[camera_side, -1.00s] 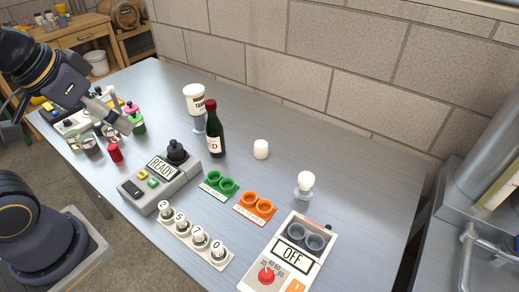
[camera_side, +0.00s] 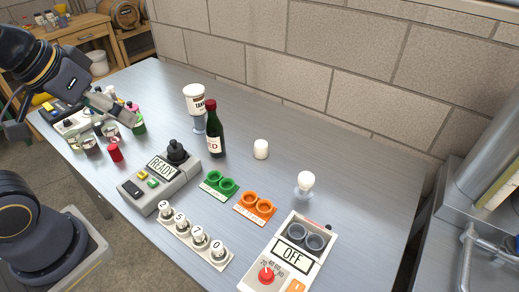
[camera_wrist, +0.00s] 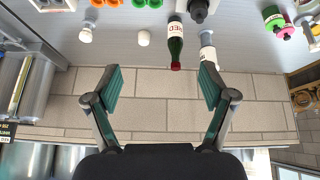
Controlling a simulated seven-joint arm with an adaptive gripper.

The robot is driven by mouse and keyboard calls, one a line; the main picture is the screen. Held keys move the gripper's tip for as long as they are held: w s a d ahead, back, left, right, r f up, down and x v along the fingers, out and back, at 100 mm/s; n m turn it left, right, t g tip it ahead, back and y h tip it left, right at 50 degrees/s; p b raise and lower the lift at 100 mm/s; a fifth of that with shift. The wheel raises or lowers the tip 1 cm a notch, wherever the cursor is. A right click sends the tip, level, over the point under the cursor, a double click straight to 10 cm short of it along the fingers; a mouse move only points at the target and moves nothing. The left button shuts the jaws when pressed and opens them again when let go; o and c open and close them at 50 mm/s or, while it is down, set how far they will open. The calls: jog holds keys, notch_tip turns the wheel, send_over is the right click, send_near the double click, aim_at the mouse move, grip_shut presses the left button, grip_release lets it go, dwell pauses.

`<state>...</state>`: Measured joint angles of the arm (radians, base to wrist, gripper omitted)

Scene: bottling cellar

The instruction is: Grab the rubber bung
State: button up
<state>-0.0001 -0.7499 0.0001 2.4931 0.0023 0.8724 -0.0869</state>
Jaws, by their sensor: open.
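A short white plug (camera_side: 261,149), which looks like the rubber bung, stands upright on the bare table right of the dark bottle. It also shows in the wrist view (camera_wrist: 144,38). A rounder white piece (camera_side: 306,180) sits on a small clear stand farther right, so I cannot be sure which is the bung. My gripper (camera_side: 127,112) is at the far left of the table in the side view, well away from both. In the wrist view my gripper (camera_wrist: 161,85) is open, with nothing between its fingers.
A dark bottle (camera_side: 215,135) and a white-topped vessel (camera_side: 194,96) stand left of the plug. The READY box (camera_side: 160,183), green holder (camera_side: 219,184), orange holder (camera_side: 255,206) and OFF box (camera_side: 285,265) lie in front. Small containers crowd beneath my gripper. A block wall (camera_side: 330,70) backs the table.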

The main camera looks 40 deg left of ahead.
jog(key=w+r+n+t, duration=0.1)
jog(key=w+r+n, duration=0.1)
jog(key=w+r, duration=0.15)
jog(key=n+g+y, duration=0.1)
jog(key=n, duration=0.2)
send_over(261, 144)
jog(key=s+a, duration=0.1)
jog(key=s, duration=0.4)
notch_tip(261, 144, down, 12)
jog(key=shift+m+g+y, duration=0.4)
jog(key=shift+m+g, duration=0.3)
jog(key=shift+g, duration=0.1)
jog(key=w+f, duration=0.1)
jog(key=f, duration=0.5)
jog(key=w+d+f, duration=0.1)
jog(key=f, duration=0.5)
jog(key=w+f, duration=0.1)
jog(key=f, duration=0.4)
jog(key=shift+w+d+f, duration=0.1)
jog(key=shift+d+f, duration=0.1)
jog(key=shift+f, duration=0.2)
jog(key=shift+x, duration=3)
jog(key=shift+d, duration=0.15)
jog(key=c, duration=1.3)
